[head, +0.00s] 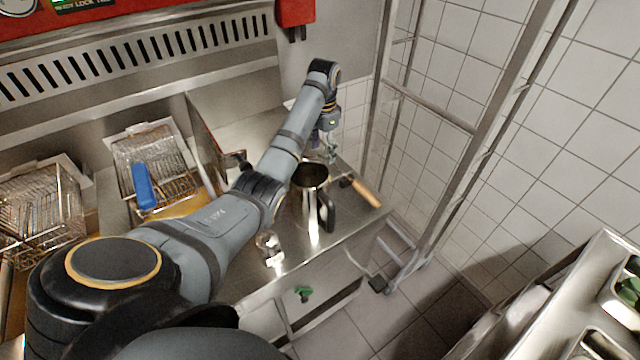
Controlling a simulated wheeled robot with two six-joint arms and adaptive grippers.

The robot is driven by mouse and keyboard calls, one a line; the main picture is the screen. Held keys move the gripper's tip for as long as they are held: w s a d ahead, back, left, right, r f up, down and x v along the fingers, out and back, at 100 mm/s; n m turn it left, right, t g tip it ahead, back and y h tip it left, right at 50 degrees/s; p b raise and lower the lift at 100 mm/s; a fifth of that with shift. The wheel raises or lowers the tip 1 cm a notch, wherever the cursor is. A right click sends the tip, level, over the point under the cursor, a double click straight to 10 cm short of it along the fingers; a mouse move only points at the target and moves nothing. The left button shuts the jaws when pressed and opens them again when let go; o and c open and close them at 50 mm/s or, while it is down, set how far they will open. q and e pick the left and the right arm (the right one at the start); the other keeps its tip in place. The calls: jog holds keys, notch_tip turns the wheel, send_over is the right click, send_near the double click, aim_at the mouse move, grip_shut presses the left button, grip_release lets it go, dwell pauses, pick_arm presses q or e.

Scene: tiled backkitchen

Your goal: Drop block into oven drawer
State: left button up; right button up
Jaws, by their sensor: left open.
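A small green thing (303,293), likely the block, shows at the drawer (325,307) under the steel counter in the lower middle of the head view. It seems to lie inside the pulled-out drawer; its shape is too small to tell well. My left arm reaches across the counter, and its gripper (331,155) points down near the counter's far right end, well behind the drawer. The gripper is open, and I see nothing held in it. My right gripper is not in view.
A steel jug (311,197) stands on the counter, with a wooden handle (366,192) to its right and a small shiny container (268,246) nearer. Fryer baskets (155,165) are at left. A tall metal rack (432,105) stands at right. Floor (375,320) beside the drawer is clear.

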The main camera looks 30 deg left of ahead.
pick_arm(q)
jog(key=f, duration=0.2)
jog(key=f+p, duration=0.1)
jog(key=f, duration=0.1)
jog(key=shift+s+d+f, duration=0.1)
jog(key=shift+s, duration=0.15)
jog(key=shift+w+f, duration=0.1)
jog(key=shift+f, duration=0.3)
jog(key=shift+f+p, duration=0.25)
jog(key=shift+p, duration=0.15)
jog(key=f, duration=0.2)
jog(key=f+p, duration=0.1)
jog(key=f, duration=0.1)
jog(key=shift+s+a, duration=0.35)
jog(key=shift+s, duration=0.05)
jog(key=shift+w+f, duration=0.1)
jog(key=shift+f, duration=0.25)
jog(key=shift+r, duration=0.1)
jog(key=c, duration=1.3)
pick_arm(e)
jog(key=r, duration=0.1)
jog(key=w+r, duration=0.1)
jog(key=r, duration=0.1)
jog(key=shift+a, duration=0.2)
